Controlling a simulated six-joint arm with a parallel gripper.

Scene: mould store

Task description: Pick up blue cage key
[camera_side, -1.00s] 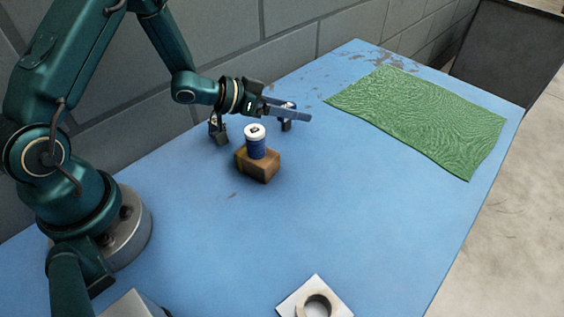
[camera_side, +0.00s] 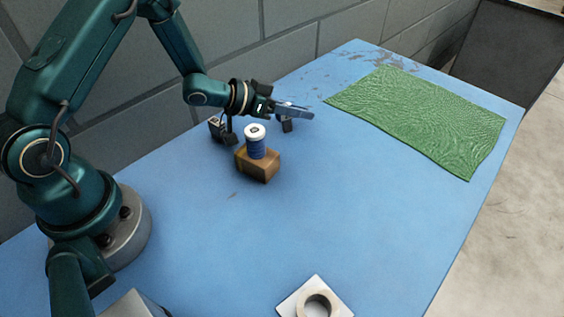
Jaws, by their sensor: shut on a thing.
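My gripper (camera_side: 294,109) is above the blue table, behind and right of a wooden block. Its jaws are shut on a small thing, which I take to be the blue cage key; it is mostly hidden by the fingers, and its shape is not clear. No other key shows on the table.
A blue cylinder with a white top (camera_side: 256,145) stands on the brown block (camera_side: 259,167), close to my gripper. A green cloth (camera_side: 420,120) lies at the back right. A pale square piece with a ring (camera_side: 316,303) is at the front. The blue table's (camera_side: 370,215) right middle is clear.

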